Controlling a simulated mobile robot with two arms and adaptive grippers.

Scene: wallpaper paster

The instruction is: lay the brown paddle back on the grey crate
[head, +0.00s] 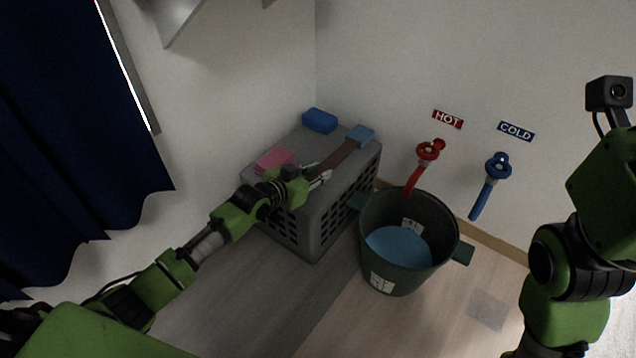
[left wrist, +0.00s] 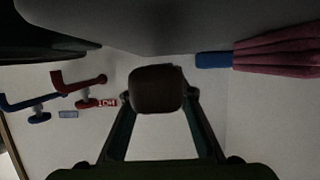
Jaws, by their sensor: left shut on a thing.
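The brown paddle (head: 332,160) has a long brown handle and a blue-grey head at its far end. My left gripper (head: 318,178) is shut on the near end of the handle. In the left wrist view the dark brown handle end (left wrist: 157,88) sits between the fingertips. The paddle lies across the view of the top of the grey crate (head: 315,200), near its right side. I cannot tell whether it touches the crate top. My right arm shows at the right; its gripper is out of view.
A pink folded stack (head: 273,160) and a blue block (head: 319,120) are on the crate. A dark green bucket (head: 375,270) with blue contents stands right of it. Red (head: 429,150) and blue (head: 497,165) taps are on the wall. A blue curtain (head: 60,120) hangs at left.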

